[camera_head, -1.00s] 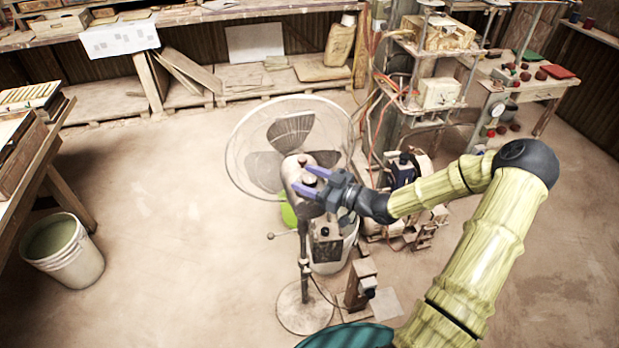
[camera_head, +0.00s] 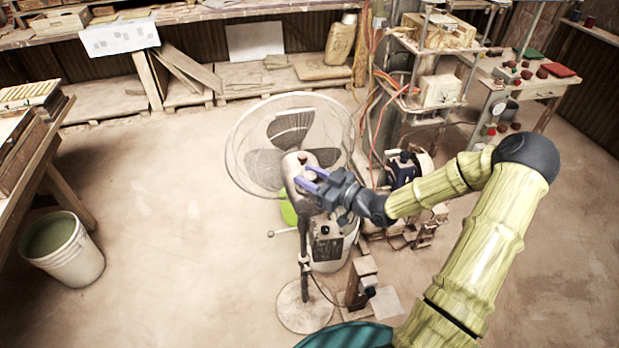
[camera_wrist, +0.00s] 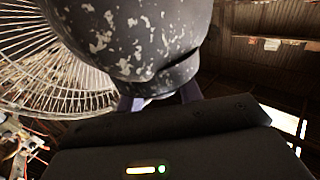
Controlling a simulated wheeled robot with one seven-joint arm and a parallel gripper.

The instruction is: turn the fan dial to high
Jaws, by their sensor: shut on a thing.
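The fan (camera_head: 290,130) stands on a pedestal in the middle of the head view, its wire cage facing away to the back left. Its grey, worn motor housing (camera_head: 296,190) is on the near side of the cage; the speckled housing (camera_wrist: 130,40) fills the top of the wrist view. My gripper (camera_head: 306,180) reaches in from the right with its purple fingers over the housing. The fingers are shut on the fan dial (camera_head: 309,178), a small round knob on the housing. The dial is mostly hidden by the fingers, and its marks cannot be read.
A white bucket (camera_head: 65,250) stands at the left beside a wooden table (camera_head: 42,170). A metal rack (camera_head: 415,105) with cables is behind my arm. A box and another bucket stand close below the gripper. The floor at left centre is clear.

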